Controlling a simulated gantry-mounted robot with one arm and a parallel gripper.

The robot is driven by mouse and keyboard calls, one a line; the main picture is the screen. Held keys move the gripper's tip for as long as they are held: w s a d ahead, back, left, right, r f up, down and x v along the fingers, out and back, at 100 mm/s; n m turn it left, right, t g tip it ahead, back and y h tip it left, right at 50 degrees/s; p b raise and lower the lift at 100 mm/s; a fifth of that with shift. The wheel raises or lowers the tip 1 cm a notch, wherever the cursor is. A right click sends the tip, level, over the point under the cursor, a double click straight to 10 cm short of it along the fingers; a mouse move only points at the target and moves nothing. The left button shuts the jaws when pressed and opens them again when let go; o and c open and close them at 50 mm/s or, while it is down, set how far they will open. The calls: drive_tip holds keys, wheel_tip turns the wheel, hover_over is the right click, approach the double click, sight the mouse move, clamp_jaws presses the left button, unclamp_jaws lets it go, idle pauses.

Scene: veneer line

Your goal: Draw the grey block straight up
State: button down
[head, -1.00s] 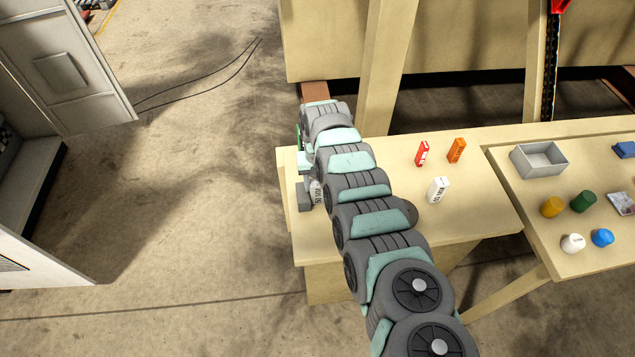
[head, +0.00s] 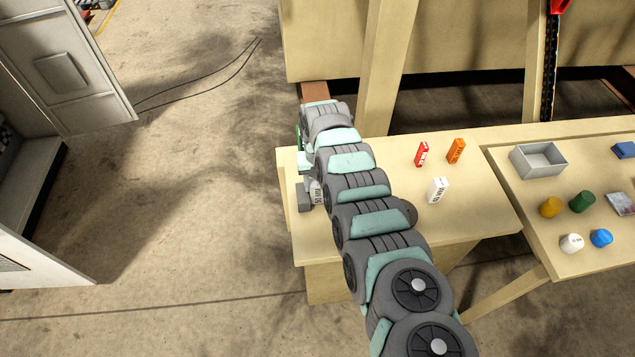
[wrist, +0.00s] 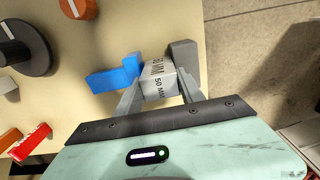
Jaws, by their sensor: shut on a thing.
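The grey block (wrist: 159,83), pale and printed "50 MM", sits between my gripper's two fingers in the wrist view. My gripper (wrist: 160,88) is shut on it. A blue block (wrist: 113,77) lies close on its left and a darker grey piece (wrist: 185,53) close on its right. Whether these touch it I cannot tell. In the head view part of the block (head: 317,192) shows beside my arm near the left edge of the table (head: 470,215). Its underside is hidden, so I cannot tell if it is clear of the table.
A red block (head: 422,154), an orange block (head: 456,150) and a white block (head: 437,190) stand on the same table. A dark round knob (wrist: 22,48) shows in the wrist view. A grey tray (head: 539,160) and several caps are on the right-hand table. Open floor lies left.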

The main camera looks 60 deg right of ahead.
wheel_tip(320, 180, up, 12)
drive_tip(key=p, duration=1.1)
drive_tip(key=shift+f, duration=0.15)
idle(1.4)
